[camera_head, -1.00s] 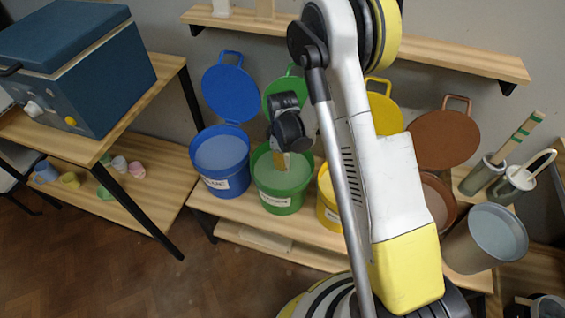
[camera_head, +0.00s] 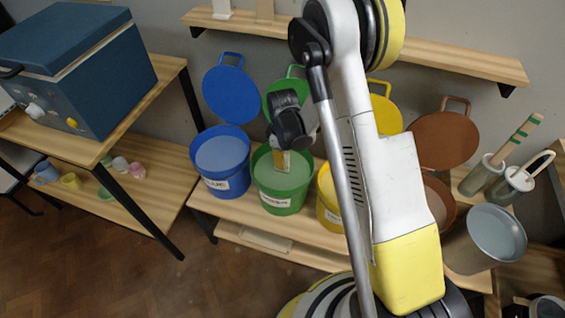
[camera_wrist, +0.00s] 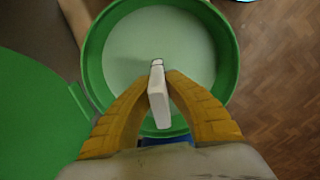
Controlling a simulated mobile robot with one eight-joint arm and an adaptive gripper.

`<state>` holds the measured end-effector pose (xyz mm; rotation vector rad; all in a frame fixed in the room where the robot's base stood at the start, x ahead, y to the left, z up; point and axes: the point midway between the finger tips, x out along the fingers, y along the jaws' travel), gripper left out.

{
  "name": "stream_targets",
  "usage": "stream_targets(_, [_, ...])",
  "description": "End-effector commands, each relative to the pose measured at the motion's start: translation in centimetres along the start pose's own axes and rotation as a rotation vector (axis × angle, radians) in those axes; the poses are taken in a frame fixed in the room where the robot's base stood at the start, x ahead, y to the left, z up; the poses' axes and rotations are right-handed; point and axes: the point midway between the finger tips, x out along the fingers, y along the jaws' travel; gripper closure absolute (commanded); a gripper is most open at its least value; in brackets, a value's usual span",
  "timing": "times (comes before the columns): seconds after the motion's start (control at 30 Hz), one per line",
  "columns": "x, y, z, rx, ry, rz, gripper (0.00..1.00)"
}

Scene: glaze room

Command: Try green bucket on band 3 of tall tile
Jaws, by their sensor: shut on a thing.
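The green bucket (camera_head: 283,200) stands on the wooden bench with its green lid (camera_head: 285,97) open behind it. It holds pale glaze, which also fills the green bucket in the wrist view (camera_wrist: 90,62). My gripper (camera_wrist: 158,95) is shut on a thin white tile (camera_wrist: 158,92), seen nearly end-on, with a dark line near its far end. In the head view my gripper (camera_head: 282,160) is over the green bucket's mouth and the tile points down toward the glaze. I cannot tell whether the tile's lower end touches the glaze. The tile's bands cannot be made out.
A blue bucket (camera_head: 222,170) stands left of the green one; a yellow bucket (camera_head: 328,205) and a brown bucket (camera_head: 440,200) stand right, partly behind my arm. A grey metal pail (camera_head: 470,250) is at the right. A wall shelf (camera_head: 460,57) runs above. A blue kiln (camera_head: 85,85) is left.

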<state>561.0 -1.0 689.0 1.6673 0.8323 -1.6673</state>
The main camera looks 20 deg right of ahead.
Motion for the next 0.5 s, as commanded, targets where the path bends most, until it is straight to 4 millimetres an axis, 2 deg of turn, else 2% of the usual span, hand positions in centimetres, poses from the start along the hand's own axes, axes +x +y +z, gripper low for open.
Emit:
stream_targets(0.03, [-1.6, 0.0, 0.0, 0.0, 0.0, 0.0, 1.0])
stream_targets(0.5, [-10.5, -0.1, 0.0, 0.0, 0.0, 0.0, 1.0])
